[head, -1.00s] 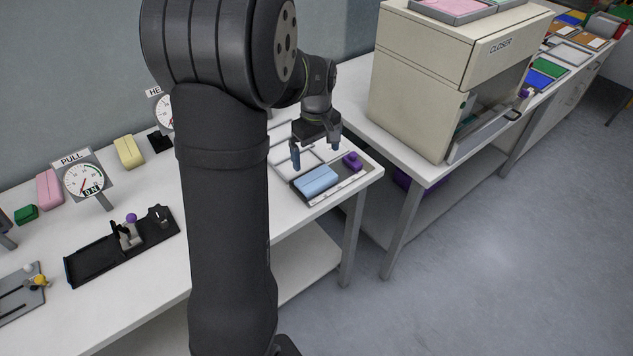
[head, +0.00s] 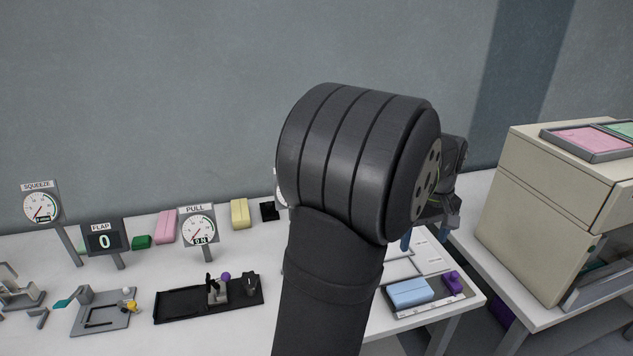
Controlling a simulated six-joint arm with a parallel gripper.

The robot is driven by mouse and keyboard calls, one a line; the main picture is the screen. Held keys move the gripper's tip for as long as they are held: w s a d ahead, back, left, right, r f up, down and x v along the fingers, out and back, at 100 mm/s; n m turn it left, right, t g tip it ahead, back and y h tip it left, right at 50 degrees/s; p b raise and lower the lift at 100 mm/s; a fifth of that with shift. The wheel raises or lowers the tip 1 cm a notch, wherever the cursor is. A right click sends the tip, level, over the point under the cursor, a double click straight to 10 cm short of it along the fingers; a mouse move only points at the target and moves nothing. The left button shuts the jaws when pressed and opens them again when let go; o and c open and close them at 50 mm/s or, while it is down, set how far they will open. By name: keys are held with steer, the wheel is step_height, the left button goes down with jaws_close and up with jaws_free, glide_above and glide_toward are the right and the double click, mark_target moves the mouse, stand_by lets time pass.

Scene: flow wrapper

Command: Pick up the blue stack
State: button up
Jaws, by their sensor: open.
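The blue stack (head: 408,292) is a light blue block lying in a shallow grey tray (head: 432,305) on the white table, right of my arm. My gripper (head: 429,236) is above and behind the stack, apart from it, with its blue fingers pointing down. It is open, with nothing visible between the fingers. My large dark arm link hides part of the gripper and of the table.
A purple piece (head: 453,283) sits just right of the stack. A beige machine (head: 535,215) stands on a second table at right. Gauges, including the PULL dial (head: 198,228), and a black fixture (head: 185,302) stand at left.

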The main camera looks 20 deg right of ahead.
steer(key=n, duration=1.8)
glide_above(407, 290)
step_height(407, 290, down, 12)
steer(key=shift+w+r, duration=0.1)
steer(key=shift+w, duration=0.05)
steer(key=shift+s+f, duration=0.2)
steer(key=shift+f, duration=2.55)
steer(key=c, duration=1.1)
